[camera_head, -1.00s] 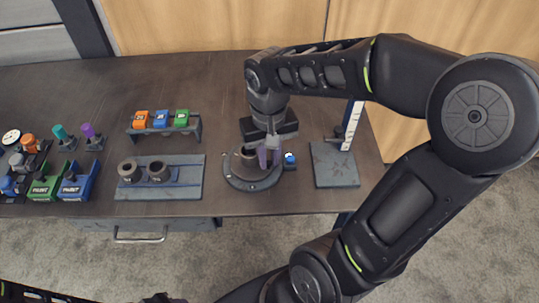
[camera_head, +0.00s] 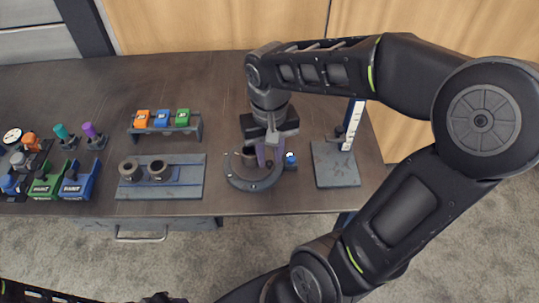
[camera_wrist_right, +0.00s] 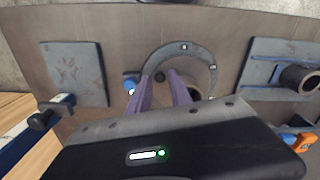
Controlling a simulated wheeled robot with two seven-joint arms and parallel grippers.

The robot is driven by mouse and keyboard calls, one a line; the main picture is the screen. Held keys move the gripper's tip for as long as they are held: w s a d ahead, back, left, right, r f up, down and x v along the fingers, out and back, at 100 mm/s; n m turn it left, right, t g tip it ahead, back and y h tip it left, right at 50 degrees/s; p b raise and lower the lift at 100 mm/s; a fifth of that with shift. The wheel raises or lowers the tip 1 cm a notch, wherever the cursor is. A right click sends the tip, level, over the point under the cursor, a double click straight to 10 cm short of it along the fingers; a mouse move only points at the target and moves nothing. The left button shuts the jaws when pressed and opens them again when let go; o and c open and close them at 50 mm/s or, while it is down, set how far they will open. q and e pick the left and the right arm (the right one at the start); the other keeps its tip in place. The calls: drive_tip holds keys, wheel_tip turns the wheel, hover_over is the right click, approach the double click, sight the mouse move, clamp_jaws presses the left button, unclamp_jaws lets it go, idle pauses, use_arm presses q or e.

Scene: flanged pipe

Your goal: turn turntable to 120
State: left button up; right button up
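The turntable (camera_head: 253,184) is a round grey disc with a raised ring, near the table's front edge. It also shows in the right wrist view (camera_wrist_right: 202,60), with a brown pipe stub (camera_wrist_right: 194,92) partly hidden behind a finger. My right gripper (camera_head: 267,158) points down over the turntable's right side. A blue knob (camera_head: 290,158) sits at the turntable's right edge. My left gripper's fingers do not show.
A grey plate with an upright scale (camera_head: 336,165) stands to the right. To the left are a blue-grey fixture (camera_head: 187,188) with two pipe pieces and a rack of orange, blue and green blocks (camera_head: 162,120). The table's back middle is clear.

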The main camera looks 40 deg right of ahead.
wheel_tip(320, 180, up, 7)
drive_tip(key=shift+r, duration=0.1)
idle(0.7)
